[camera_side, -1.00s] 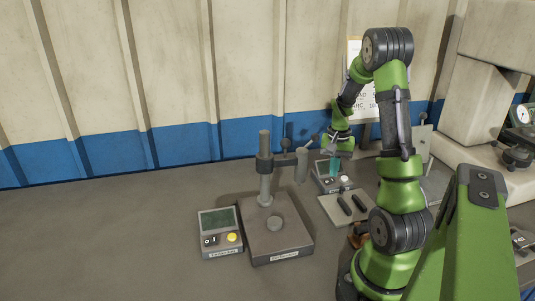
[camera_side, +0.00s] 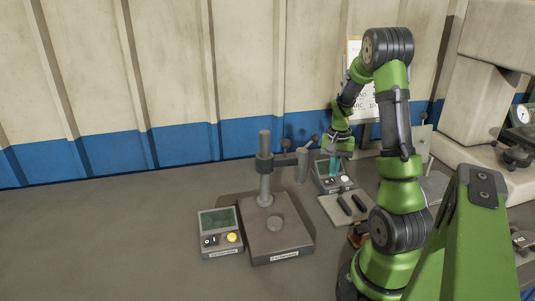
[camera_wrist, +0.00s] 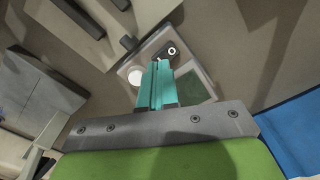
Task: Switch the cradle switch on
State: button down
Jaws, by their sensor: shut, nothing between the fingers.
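A small grey control box (camera_side: 331,183) with a dark screen, a black rocker switch and a white button stands at the back, right of the stand with a column. In the wrist view the same box (camera_wrist: 197,62) shows its greenish screen, the white button (camera_wrist: 135,77) and the dark switch (camera_wrist: 167,52) with a white ring mark. The label is too small to read. My gripper (camera_side: 334,171) is over this box, its teal fingers pointing down. In the wrist view the fingers (camera_wrist: 157,68) are together and empty, close to the switch and partly covering the box; contact cannot be told.
A second box (camera_side: 220,243) with a 0/1 switch and yellow button is at the front left, beside a column stand (camera_side: 278,240). A plate (camera_side: 335,212) with two dark bars lies in front of the back box. The left of the table is clear.

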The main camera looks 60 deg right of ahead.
aim_at(332, 180)
jog(key=shift+f, duration=0.9)
dwell(0.3)
jog(key=shift+r, duration=3.55)
jog(key=s+a+r+m+y, duration=0.2)
jog(key=a+m, duration=0.1)
jog(key=a, duration=0.4)
jog(key=s+a+r+m+y, duration=0.2)
jog(key=a+m+y, duration=0.15)
jog(key=a, duration=0.25)
jog(key=w+a+r+n+t+h, duration=0.1)
jog(key=w+a+r+n+t, duration=0.1)
jog(key=a+n, duration=0.3)
jog(key=w+a+r+n+t+h, duration=0.1)
jog(key=a+r+n, duration=0.3)
jog(key=a, duration=0.6)
jog(key=w+a+r+n+t+h, duration=0.1)
jog(key=w+a+r+n+t, duration=0.2)
jog(key=a+n, duration=0.4)
jog(key=shift+a+r+n+t, duration=0.15)
jog(key=shift+r+n+t, duration=0.05)
jog(key=shift+n+t, duration=0.5)
jog(key=shift+h, duration=0.25)
